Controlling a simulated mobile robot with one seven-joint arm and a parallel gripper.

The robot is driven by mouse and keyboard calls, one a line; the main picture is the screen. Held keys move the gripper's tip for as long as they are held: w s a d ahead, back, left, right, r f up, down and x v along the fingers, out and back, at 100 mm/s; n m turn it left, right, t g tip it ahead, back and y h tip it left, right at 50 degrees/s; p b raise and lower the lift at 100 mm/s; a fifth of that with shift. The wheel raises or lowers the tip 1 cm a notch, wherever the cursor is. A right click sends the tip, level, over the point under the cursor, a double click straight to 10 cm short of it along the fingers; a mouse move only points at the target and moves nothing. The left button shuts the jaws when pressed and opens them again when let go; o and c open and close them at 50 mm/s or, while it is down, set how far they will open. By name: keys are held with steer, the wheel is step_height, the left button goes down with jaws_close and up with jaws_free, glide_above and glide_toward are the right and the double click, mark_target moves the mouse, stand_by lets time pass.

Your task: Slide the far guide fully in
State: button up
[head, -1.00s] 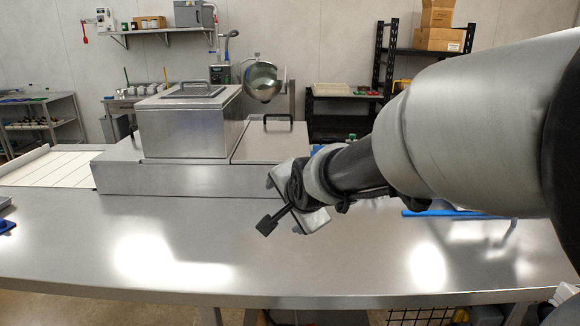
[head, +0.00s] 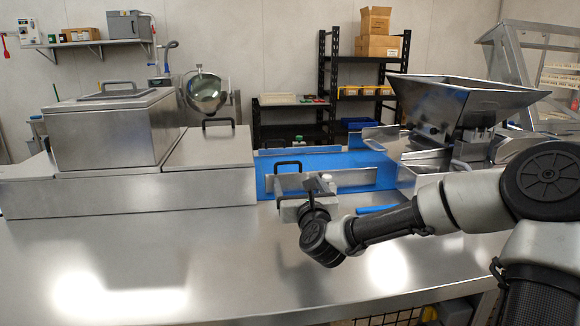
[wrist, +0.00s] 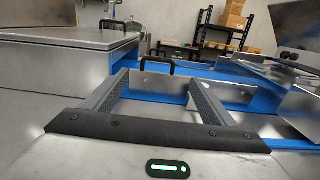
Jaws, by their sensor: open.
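A blue conveyor belt (head: 320,161) runs behind my gripper in the head view. The far guide (head: 272,152) is a thin metal plate along the belt's back edge, partly hidden. A nearer metal guide (head: 352,178) stands across the belt's front part, with a black handle (head: 288,166) at its left end. My gripper (head: 306,190) is in front of this nearer guide. In the wrist view my gripper (wrist: 160,82) is open and empty, fingers pointing at the black handle (wrist: 157,62). The handle appears between the fingers but beyond the tips.
A metal box with a lid (head: 110,130) and a lower lidded unit (head: 210,150) stand left of the belt. A metal hopper (head: 455,100) and an angled plate (head: 382,137) stand on the right. The steel table (head: 180,255) in front is clear.

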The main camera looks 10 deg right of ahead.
mark_target(288, 163)
steer(key=w, duration=1.6)
steer(key=shift+a, duration=0.1)
